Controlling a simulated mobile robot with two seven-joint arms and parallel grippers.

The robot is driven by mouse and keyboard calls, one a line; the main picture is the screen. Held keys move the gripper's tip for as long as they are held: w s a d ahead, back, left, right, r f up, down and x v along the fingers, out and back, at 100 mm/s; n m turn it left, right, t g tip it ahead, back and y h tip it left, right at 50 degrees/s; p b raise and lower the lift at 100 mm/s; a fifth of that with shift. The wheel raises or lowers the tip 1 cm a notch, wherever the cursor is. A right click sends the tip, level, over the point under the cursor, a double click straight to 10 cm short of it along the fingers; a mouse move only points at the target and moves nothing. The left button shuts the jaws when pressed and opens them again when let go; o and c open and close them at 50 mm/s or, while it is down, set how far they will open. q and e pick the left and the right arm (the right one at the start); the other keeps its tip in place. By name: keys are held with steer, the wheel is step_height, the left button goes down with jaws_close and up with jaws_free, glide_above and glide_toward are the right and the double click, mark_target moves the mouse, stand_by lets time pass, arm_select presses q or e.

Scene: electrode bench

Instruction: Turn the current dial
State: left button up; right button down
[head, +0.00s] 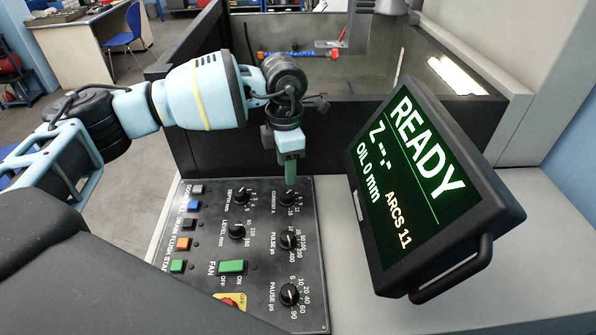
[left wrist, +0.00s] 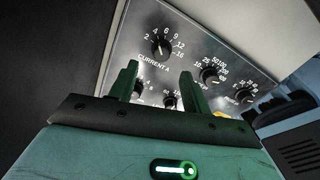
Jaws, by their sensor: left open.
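The current dial (head: 289,198) is a black round knob at the upper right of the dark control panel (head: 262,270), with a printed scale around it. In the left wrist view the dial (left wrist: 160,47), marked CURRENT A, sits beyond the fingertips, with numbers from 2 to 16. My left gripper (head: 290,182) points down just above the dial and partly overlaps it in the head view. In the left wrist view its two green fingers (left wrist: 158,78) stand apart with nothing held between them. No contact with the dial is visible. My right gripper is out of view.
The pulse knob (head: 288,240) and pause knob (head: 289,294) are in the same column. The depth knob (head: 241,196) and level knob (head: 236,231) are to the left. A tilted screen (head: 412,190) reading READY stands close on the right. A dark tank wall (head: 370,125) rises behind.

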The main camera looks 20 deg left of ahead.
mark_target(286, 194)
arm_select(q)
steer(key=shift+s+r, duration=0.1)
steer(key=shift+s, duration=0.2)
steer(key=shift+f, duration=3.9)
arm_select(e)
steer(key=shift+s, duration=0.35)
arm_select(q)
steer(key=c, duration=1)
